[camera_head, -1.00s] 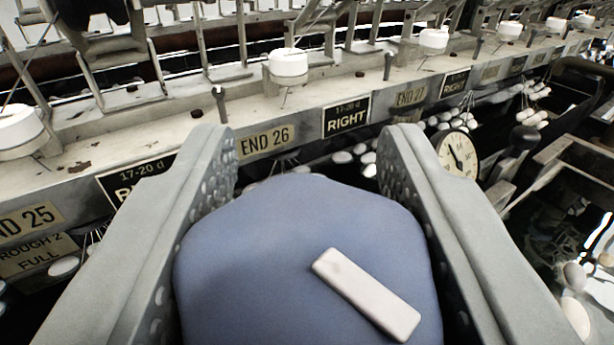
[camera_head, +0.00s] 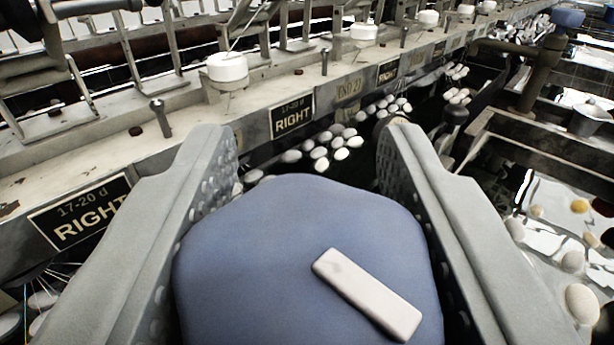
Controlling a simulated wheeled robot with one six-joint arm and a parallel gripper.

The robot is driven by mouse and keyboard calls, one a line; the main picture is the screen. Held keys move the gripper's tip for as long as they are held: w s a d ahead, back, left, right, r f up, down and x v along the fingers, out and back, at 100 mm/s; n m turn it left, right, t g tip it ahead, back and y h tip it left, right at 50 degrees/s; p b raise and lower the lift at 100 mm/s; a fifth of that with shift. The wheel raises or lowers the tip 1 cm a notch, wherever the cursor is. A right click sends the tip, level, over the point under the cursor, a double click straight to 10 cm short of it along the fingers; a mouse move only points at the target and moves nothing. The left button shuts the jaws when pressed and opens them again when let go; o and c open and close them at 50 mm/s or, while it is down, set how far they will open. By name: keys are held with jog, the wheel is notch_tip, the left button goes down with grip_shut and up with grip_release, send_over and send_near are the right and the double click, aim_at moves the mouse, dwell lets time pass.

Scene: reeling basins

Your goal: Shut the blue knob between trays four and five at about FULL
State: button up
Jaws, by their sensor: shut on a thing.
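A blue knob (camera_head: 300,250) with rounded corners fills the lower middle of the camera view. A pale raised bar (camera_head: 367,294) lies on its face, slanting from upper left to lower right. My gripper (camera_head: 308,165) is shut on the knob, with one grey finger at its left side and one at its right. The knob's stem and whatever lies beneath it are hidden. No FULL mark on the knob shows. A second blue knob (camera_head: 567,18) stands on a pipe at the far upper right.
A pale rail with white spools (camera_head: 227,68) runs diagonally across the upper left, bearing black RIGHT signs (camera_head: 292,115). White cocoons (camera_head: 325,148) lie in dark water behind the knob. Trays with cocoons (camera_head: 582,303) and a metal cup (camera_head: 590,118) stand at right.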

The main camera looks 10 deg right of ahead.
jog(key=shift+r, duration=0.1)
jog(key=o, duration=1)
jog(key=shift+c, duration=0.2)
jog(key=shift+s, duration=0.1)
jog(key=v, duration=1.7)
jog(key=shift+s, duration=0.1)
